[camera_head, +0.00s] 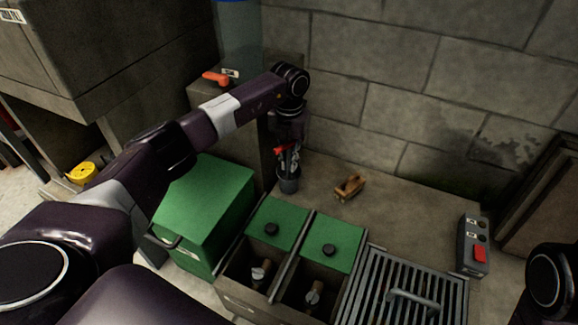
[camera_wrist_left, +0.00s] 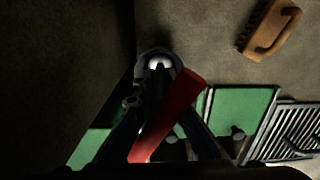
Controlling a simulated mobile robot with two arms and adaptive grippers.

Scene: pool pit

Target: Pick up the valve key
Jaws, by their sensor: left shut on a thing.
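The valve key (camera_head: 279,150), which I take to be the tool with the red handle, is at my left gripper (camera_head: 289,162). In the left wrist view its red bar (camera_wrist_left: 172,112) runs slantwise across the fingers of my left gripper (camera_wrist_left: 160,85), which are shut on it. Its lower part is hidden. A dark round cup (camera_head: 289,184) sits right below the gripper; I cannot tell whether the key's lower end is still inside it. My right gripper is not in view.
A wooden-handled brush (camera_head: 349,187) lies on the ledge, right of the cup. Green lids (camera_head: 333,242) with black knobs, a metal grate (camera_head: 395,295) and a grey switch box (camera_head: 473,245) are nearby. A green box (camera_head: 205,210) stands left. A block wall closes the back.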

